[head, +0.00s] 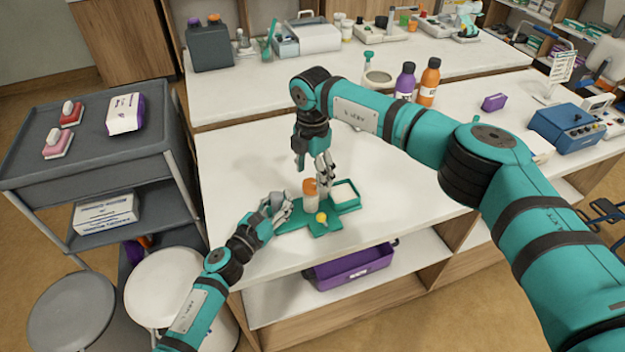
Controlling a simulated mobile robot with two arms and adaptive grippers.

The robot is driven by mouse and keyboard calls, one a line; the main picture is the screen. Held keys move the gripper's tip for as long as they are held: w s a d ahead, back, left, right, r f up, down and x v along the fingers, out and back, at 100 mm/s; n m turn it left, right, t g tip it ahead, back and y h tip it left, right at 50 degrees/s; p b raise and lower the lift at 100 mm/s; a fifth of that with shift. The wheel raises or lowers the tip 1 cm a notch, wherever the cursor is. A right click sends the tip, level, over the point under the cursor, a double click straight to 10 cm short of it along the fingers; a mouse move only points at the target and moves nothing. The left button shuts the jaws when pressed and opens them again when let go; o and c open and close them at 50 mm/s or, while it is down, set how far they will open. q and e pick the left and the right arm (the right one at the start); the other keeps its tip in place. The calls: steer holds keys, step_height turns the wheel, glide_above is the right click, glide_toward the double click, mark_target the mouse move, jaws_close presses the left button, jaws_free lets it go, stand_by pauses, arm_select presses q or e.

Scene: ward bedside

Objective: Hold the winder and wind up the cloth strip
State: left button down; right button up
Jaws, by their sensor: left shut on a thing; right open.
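The winder (325,226) is a green device on the white bedside counter. My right gripper (325,178) is open, pointing down just behind and above the winder, close to the orange-and-white part. Whether it touches is unclear.
A purple bin (350,267) sits on the shelf below. A purple bottle (405,82) and an orange bottle (428,83) stand behind my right arm. A grey cart (85,165) stands at the left. The counter left of the winder is clear.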

mark_target(311, 183)
step_height(311, 183, up, 9)
steer(key=shift+f, duration=0.15)
stand_by(0.5)
step_height(311, 183, down, 12)
steer(key=n, duration=1.7)
steer(key=shift+a+f, duration=0.1)
steer(key=shift+a, duration=0.05)
steer(key=shift+c, duration=0.4)
steer(key=c, duration=1.1)
